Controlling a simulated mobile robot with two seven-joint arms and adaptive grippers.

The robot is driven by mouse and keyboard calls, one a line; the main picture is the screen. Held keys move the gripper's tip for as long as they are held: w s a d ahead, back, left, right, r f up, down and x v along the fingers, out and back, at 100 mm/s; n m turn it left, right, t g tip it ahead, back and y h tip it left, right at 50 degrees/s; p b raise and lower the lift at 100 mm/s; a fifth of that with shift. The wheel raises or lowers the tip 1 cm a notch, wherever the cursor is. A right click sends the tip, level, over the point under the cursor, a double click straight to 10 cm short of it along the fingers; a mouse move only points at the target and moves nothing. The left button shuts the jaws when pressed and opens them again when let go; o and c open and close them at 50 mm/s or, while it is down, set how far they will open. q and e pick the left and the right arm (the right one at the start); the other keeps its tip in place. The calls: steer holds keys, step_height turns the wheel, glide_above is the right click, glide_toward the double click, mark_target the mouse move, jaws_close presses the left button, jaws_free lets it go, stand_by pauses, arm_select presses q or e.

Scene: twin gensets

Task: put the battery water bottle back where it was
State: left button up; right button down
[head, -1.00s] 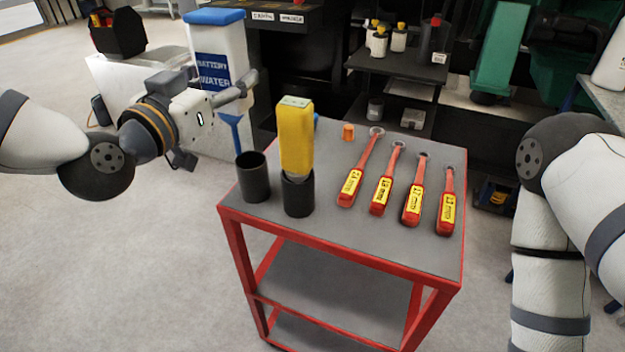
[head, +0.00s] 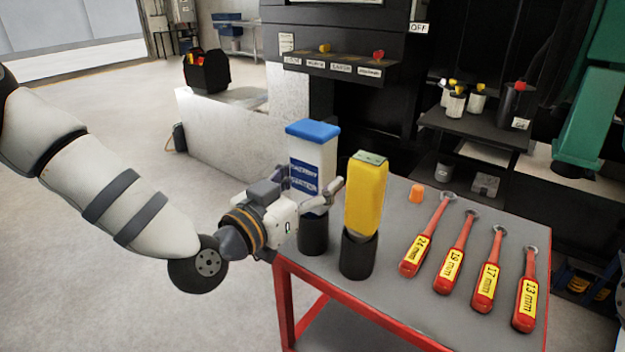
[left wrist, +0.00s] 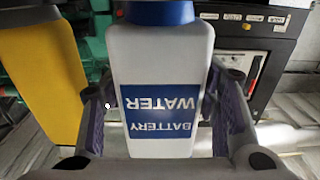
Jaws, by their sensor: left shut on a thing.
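The battery water bottle (head: 311,158) is white with a blue cap and a blue label. It stands upright at the left dark cup (head: 313,236) on the cart; whether its base is fully down inside the cup is hard to tell. My left gripper (head: 312,190) is shut on the bottle from the left side. In the left wrist view the bottle (left wrist: 160,65) fills the middle, between the two fingers, its label reading upside down. My right gripper is not in view.
A yellow bottle (head: 366,198) stands in the right dark cup (head: 358,255), close beside my left fingers. Several red-handled wrenches (head: 428,240) and an orange piece (head: 417,193) lie on the red-edged cart top (head: 395,285). A black panel cabinet (head: 365,95) stands behind.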

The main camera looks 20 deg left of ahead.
mark_target(304, 185)
arm_select(q)
steer(key=o, duration=1.3)
steer(key=shift+f, duration=0.15)
steer(key=shift+r, duration=0.25)
steer(key=p+v, duration=0.1)
steer(key=v, duration=0.6)
steer(key=shift+s, duration=0.25)
steer(key=s+f+n+g+y, duration=0.1)
steer(key=s+f+g, duration=0.35)
steer(key=f, duration=0.35)
steer(key=s+d+f+g, duration=0.1)
steer(key=s+f+g, duration=0.2)
steer(key=s+f, duration=0.4)
steer(key=s+f+n+g+y, duration=0.1)
steer(key=s+f+g, duration=0.25)
steer(key=f, duration=0.55)
steer(key=s+a+f+n+g+y, duration=0.1)
steer(key=s+a+f+g+y, duration=0.1)
steer(key=s, duration=0.8)
steer(key=s+a+f+n+g+y, duration=0.1)
steer(key=s+a+f+g, duration=0.3)
steer(key=s, duration=0.7)
step_height(304, 185, down, 2)
steer(key=shift+a+f+g+y, duration=0.1)
steer(key=shift+a+g+y, duration=0.1)
steer(key=shift+g+y, duration=0.65)
